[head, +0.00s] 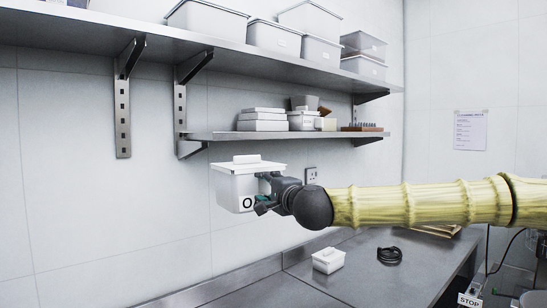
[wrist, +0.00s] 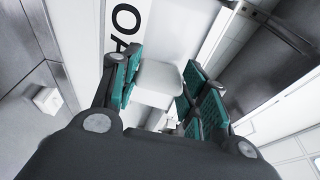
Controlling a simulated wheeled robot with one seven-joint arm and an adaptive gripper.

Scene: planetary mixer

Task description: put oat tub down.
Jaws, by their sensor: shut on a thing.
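The oat tub (head: 233,187) is a white box with a flat lid and a handle on top. A black letter "O" shows on its front. My gripper (head: 264,189) is shut on the tub at its right side and holds it up in the air, above the worktop and just below the lower shelf. The tub looks about level. In the wrist view, the tub's label (wrist: 125,22) reads "OA", and a white part of the tub lies between the green finger pads of my gripper (wrist: 160,88). The tub's far side is hidden.
A steel worktop (head: 365,270) lies below, with a small white lidded container (head: 328,260) and a coiled black cable (head: 389,255) on it. The lower shelf (head: 270,135) carries boxes. The upper shelf (head: 130,23) holds several lidded bins. A wall socket (head: 311,175) is behind my gripper.

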